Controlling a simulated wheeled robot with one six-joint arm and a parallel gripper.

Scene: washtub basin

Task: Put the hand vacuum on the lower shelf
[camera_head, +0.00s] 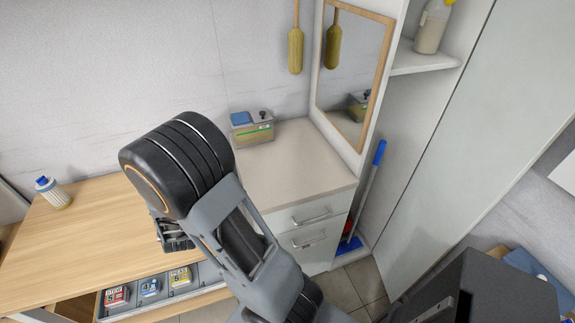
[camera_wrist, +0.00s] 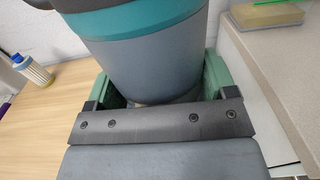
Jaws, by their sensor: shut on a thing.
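The hand vacuum (camera_wrist: 150,65) fills the upper middle of the wrist view, with a grey body and a teal band. My gripper (camera_wrist: 160,92) is shut on it, with a green finger on each side. In the head view only a small part of my gripper (camera_head: 176,238) shows over the wooden table, and my arm hides the vacuum. A white shelf (camera_head: 425,62) is in the tall open cabinet at the upper right. A spray bottle (camera_head: 431,30) stands on it. I cannot tell whether this is the lower shelf.
A white counter (camera_head: 290,165) with a box (camera_head: 252,127) stands beside the wooden table (camera_head: 95,225). A blue-capped bottle (camera_head: 53,192) stands on the table's left. An open drawer (camera_head: 195,290) holds small boxes. A blue-handled broom (camera_head: 365,195) leans below the shelf, beside the cabinet door (camera_head: 455,130).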

